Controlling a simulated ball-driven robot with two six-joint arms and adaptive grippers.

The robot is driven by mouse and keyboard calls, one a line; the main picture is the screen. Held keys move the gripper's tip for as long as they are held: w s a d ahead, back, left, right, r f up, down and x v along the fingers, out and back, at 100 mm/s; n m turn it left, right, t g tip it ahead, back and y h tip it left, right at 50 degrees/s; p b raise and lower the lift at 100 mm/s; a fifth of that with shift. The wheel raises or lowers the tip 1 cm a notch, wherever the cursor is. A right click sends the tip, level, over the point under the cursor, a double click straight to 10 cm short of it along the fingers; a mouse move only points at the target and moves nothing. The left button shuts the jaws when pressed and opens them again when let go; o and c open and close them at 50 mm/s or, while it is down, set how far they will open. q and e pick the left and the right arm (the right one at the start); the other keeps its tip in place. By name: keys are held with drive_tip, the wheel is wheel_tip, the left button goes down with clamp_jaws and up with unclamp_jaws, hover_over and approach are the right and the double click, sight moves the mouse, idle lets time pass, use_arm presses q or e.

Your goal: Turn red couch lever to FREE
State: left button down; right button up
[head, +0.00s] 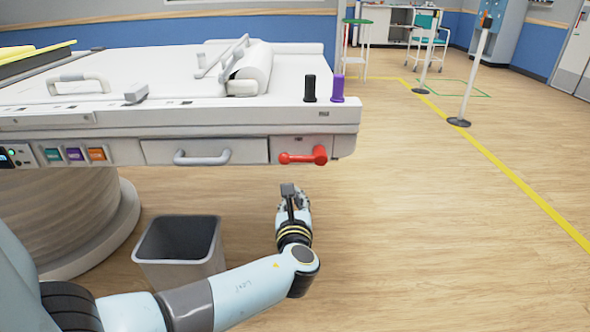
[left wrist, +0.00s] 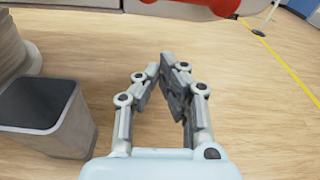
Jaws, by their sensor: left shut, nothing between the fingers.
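The red couch lever (head: 303,157) sits on the front side of the couch (head: 215,113), near its right end. Its handle lies roughly level, with the knob end to the left and the pivot to the right. Any FREE marking is too small to read. My left gripper (head: 288,190) is below the lever, apart from it. In the left wrist view the gripper (left wrist: 172,65) has its fingertips together with nothing between them. The red lever (left wrist: 190,8) shows at the top edge there, partly cut off. My right gripper is in neither view.
A drawer with a grey handle (head: 202,158) is left of the lever. Black (head: 310,88) and purple (head: 338,88) posts stand above.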

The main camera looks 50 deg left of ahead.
use_arm(q)
drive_tip(key=v, duration=0.2)
drive_tip(key=shift+s+d, duration=0.15)
drive_tip(key=shift+d, duration=0.2)
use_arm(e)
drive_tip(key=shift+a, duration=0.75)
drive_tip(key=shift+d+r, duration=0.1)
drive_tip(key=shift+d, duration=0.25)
